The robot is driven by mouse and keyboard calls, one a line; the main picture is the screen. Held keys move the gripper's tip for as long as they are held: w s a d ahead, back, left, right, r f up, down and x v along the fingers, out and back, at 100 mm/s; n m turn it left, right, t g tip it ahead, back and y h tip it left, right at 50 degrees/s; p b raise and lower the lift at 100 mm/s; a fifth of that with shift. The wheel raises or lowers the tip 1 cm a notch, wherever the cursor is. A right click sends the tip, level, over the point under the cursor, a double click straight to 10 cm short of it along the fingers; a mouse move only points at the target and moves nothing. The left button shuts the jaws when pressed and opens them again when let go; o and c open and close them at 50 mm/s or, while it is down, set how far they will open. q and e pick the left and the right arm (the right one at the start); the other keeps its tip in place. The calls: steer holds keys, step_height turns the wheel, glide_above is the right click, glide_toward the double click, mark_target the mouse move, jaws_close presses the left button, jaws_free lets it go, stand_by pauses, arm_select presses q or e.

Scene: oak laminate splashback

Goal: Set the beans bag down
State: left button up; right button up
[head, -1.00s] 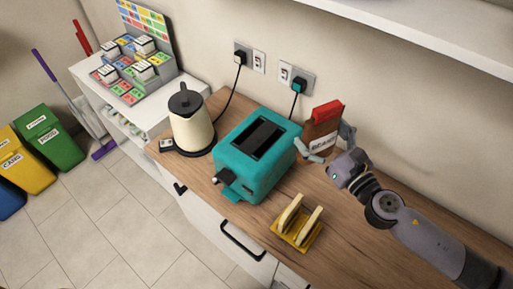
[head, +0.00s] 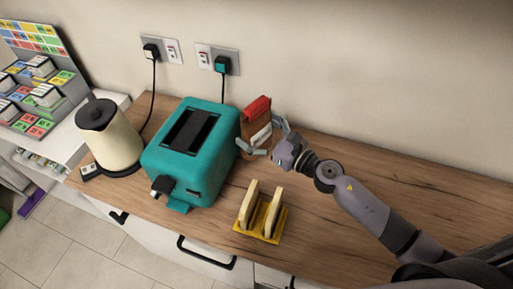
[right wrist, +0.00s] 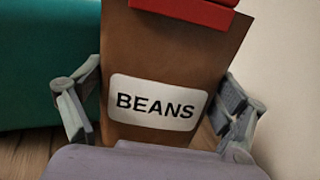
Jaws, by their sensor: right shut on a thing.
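The beans bag (head: 257,118) is brown with a red top and a white label. It stands at the back of the wooden counter, just right of the teal toaster. My right gripper (head: 265,143) reaches in from the right, with its fingers on both sides of the bag, shut on it. In the right wrist view the bag (right wrist: 165,60) fills the middle, its BEANS label facing the camera, slightly tilted in the picture. Whether its base touches the counter is hidden. My left gripper is not in view.
The teal toaster (head: 178,160) stands close left of the bag. A yellow rack (head: 243,226) with bread slices stands in front. A cream kettle (head: 113,145) is further left. Wall sockets (head: 218,60) are behind. The wooden counter (head: 410,190) is clear to the right.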

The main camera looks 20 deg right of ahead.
mark_target(264, 145)
steer(key=shift+f+b, duration=1.25)
steer(key=shift+f, duration=0.95)
steer(key=shift+f, duration=0.1)
steer(key=o, duration=1.3)
